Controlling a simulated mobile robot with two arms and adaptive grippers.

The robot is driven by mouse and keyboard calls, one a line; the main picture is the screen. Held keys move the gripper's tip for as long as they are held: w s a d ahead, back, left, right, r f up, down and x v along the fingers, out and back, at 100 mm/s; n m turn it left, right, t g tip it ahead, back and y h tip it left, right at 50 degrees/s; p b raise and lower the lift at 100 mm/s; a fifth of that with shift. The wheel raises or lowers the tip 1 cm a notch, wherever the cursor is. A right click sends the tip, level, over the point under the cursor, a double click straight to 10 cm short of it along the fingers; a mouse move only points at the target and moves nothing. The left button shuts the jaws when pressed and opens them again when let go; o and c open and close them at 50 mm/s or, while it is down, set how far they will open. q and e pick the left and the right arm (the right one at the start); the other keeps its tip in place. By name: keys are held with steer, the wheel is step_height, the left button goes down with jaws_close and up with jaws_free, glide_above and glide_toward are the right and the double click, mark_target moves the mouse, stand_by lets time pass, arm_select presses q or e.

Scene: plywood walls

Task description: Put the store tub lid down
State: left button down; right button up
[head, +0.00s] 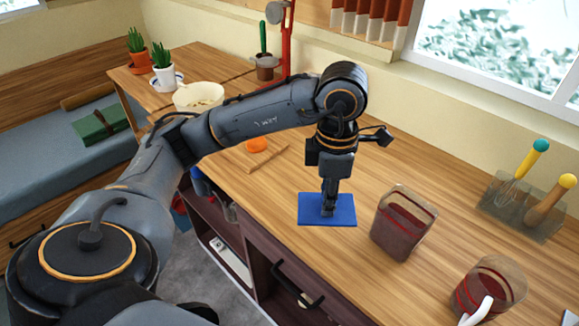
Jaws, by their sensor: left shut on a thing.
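The flat blue square lid (309,208) is at the front part of the wooden counter, level. I cannot tell whether it touches the counter or hangs just above it. My left gripper (328,209) points straight down and is shut on the middle of the lid. A clear square tub (403,224) with dark red contents and no lid on it stands just right of the lid, apart from it. My right gripper is out of view.
A second clear container (488,290) with red bands stands at the lower right, with a white curved piece in front. A grey utensil holder (522,208) stands at the back right. An orange fruit (256,144) on a board (240,160) and a cream bowl (198,97) are left.

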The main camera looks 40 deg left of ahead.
arm_select(q)
steer(key=shift+s+a+f, duration=0.15)
steer(key=shift+a+f, duration=0.15)
steer(key=shift+a, duration=0.2)
steer(key=shift+a+f+n, duration=0.15)
steer(key=shift+a+n, duration=0.15)
steer(key=w+a+f+p, duration=0.1)
steer(key=w+a+f, duration=0.1)
steer(key=w, duration=0.1)
steer(key=w+a+f+p, duration=0.2)
steer(key=w+a+f, duration=0.1)
steer(key=w+a+f+p, duration=0.1)
steer(key=w+a+f, duration=0.2)
steer(key=shift+w+f, duration=0.15)
steer(key=shift+w, duration=0.25)
steer(key=shift+w+a+f+p, duration=0.25)
steer(key=shift+w+f+p, duration=0.05)
steer(key=shift+f, duration=0.25)
steer(key=shift+w+a+f+p, duration=0.1)
steer(key=shift+a+f+p, duration=0.05)
steer(key=shift+f+p, duration=0.2)
step_height(320, 180, down, 2)
steer(key=shift+f+p, duration=0.1)
steer(key=shift+p, duration=0.6)
steer(key=shift+f, duration=0.25)
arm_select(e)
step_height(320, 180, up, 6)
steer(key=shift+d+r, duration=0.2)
